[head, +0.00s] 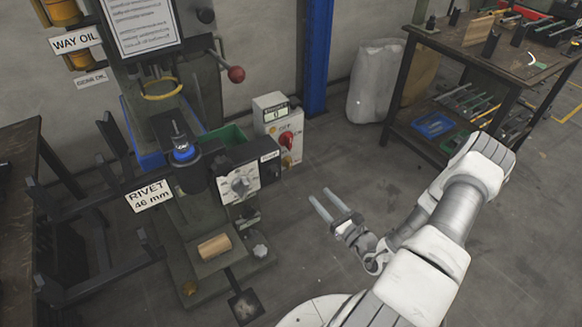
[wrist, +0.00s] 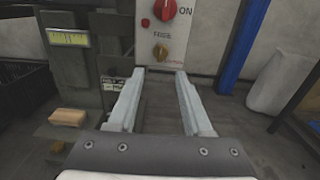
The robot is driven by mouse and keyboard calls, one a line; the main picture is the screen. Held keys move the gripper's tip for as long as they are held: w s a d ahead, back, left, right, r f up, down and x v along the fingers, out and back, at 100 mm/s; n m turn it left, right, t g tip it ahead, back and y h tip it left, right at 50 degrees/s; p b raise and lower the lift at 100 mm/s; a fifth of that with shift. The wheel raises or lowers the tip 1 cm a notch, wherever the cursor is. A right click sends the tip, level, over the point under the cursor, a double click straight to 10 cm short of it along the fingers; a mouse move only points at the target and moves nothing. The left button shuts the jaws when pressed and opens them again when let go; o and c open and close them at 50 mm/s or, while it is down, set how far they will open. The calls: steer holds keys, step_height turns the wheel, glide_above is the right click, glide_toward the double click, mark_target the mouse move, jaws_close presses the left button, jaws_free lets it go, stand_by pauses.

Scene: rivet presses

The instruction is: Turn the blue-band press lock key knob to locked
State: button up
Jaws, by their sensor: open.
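The press (head: 183,153) with a blue ring at its middle stands at left in the head view. A pale control box (head: 270,112) stands at its right side. The box carries a red rotary switch (head: 286,139) and a small brass knob (head: 287,160) below it. In the wrist view the red switch (wrist: 163,9) is beside the word ON, and the brass knob (wrist: 161,52) is below a small label. I cannot tell which way the brass knob is turned. My gripper (head: 329,203) is open and empty, right of and apart from the box; in the wrist view its fingertips (wrist: 160,73) point toward the brass knob.
A silver dial panel (head: 239,184) and a RIVET 46 mm sign (head: 148,194) are on the press front. A wooden block (head: 214,246) lies on its base. A blue post (head: 317,55) stands behind. A workbench (head: 480,45) is at back right. Floor around my gripper is clear.

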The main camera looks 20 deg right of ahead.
steer(key=b, duration=0.4)
glide_toward(291, 163)
steer(key=x, duration=0.9)
steer(key=shift+w+a+r, duration=0.1)
steer(key=shift+w, duration=0.05)
steer(key=shift+p, duration=0.3)
jaws_close()
